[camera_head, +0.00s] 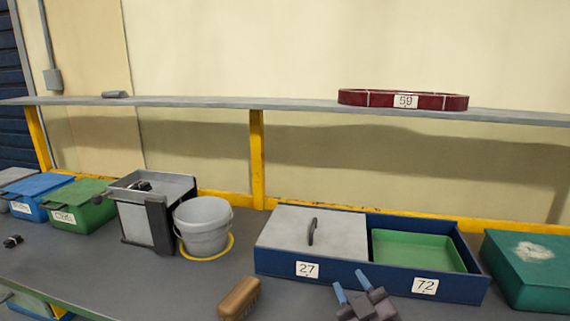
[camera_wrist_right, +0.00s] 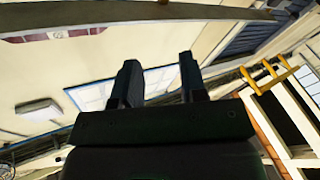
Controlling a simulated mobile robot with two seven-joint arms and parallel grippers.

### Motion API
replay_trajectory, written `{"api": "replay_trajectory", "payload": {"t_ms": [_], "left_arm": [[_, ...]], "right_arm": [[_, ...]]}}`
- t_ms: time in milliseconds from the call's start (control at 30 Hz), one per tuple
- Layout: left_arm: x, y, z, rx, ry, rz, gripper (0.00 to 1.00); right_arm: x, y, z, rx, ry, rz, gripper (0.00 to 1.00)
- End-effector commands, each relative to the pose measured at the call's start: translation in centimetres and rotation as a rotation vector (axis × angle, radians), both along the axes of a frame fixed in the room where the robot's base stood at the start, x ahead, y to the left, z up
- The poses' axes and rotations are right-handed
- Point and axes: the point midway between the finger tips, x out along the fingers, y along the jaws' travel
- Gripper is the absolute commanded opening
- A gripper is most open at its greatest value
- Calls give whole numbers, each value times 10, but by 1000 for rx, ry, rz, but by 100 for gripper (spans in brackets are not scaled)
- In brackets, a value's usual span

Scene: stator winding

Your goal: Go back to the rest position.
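My right gripper (camera_head: 352,287) shows at the bottom of the head view, in front of the blue two-part box. Its two fingers stand apart with nothing between them. The right wrist view also shows my right gripper (camera_wrist_right: 158,85) with its fingers spread and empty, and the walls and a window behind. My left gripper is in neither view.
The blue box (camera_head: 281,264) has a grey lid (camera_head: 290,232) and a green tray (camera_head: 415,250). A red ring (camera_head: 433,102) lies on the shelf (camera_head: 220,103).

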Motion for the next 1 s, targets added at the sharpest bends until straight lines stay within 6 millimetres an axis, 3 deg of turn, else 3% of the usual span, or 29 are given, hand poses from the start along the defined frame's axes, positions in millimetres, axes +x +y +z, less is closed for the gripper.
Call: {"api": "replay_trajectory", "payload": {"t_ms": [33, 200, 433, 700, 1000], "left_arm": [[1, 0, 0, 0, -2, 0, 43], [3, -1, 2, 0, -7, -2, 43], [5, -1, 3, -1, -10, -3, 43], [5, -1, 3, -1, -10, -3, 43], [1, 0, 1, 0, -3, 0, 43]], "right_arm": [[-11, -19, -17, 32, 88, -74, 39], [-59, -75, -73, 103, 403, -291, 39], [-154, -125, -137, 154, 847, -480, 39], [-233, -142, -165, 170, 1158, -544, 39], [-294, -148, -173, 180, 1376, -558, 39]]}}
